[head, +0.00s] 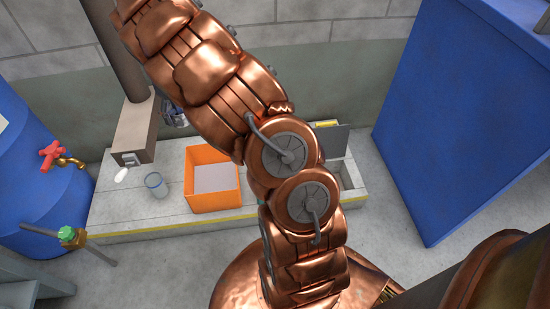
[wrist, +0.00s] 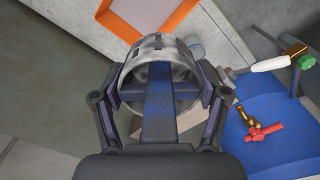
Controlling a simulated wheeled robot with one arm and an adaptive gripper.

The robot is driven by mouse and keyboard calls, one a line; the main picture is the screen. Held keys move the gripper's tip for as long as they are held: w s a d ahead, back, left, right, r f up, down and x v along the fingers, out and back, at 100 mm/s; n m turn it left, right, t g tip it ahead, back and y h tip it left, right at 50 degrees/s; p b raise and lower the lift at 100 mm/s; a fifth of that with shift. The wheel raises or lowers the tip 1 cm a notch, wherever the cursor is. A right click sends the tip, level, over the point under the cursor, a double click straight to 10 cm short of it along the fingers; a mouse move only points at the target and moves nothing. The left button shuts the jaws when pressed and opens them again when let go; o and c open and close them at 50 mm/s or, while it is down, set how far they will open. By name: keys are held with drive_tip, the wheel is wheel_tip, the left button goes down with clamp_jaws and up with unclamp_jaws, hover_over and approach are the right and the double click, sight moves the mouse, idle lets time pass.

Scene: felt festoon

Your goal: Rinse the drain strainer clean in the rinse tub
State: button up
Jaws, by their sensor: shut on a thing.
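My gripper (wrist: 160,85) is shut on the drain strainer (wrist: 145,52), a pale grey round cup with dark patches on its wall. The rinse tub (head: 214,202) is an orange square box with a pale, flat-looking surface inside, standing on a low grey slab. Its orange rim also shows at the top of the wrist view (wrist: 183,16), beyond the strainer. In the head view my gripper (head: 175,117) is mostly hidden behind my arm, left of and behind the tub.
A clear cup (head: 156,186) stands left of the tub. A blue barrel (head: 40,190) with a red-handled tap (head: 60,156) is at left. An open grey compartment (head: 347,174) is at the slab's right, near a big blue cabinet (head: 455,130).

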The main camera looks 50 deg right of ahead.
drive_tip(key=s+d+f+n+b, duration=0.1)
drive_tip(key=s+d+f+b, duration=0.1)
drive_tip(key=s+d+f, duration=0.55)
drive_tip(key=s+d+f+n+b, duration=0.1)
drive_tip(key=s+d+f, duration=0.3)
drive_tip(key=d+f, duration=0.55)
drive_tip(key=s+d+f+b, duration=0.2)
drive_tip(key=s+d+f, duration=0.35)
drive_tip(key=f, duration=0.55)
drive_tip(key=shift+w+d+f+b, duration=0.1)
drive_tip(key=shift+f+b, duration=1.25)
drive_tip(key=shift+f, duration=5.4)
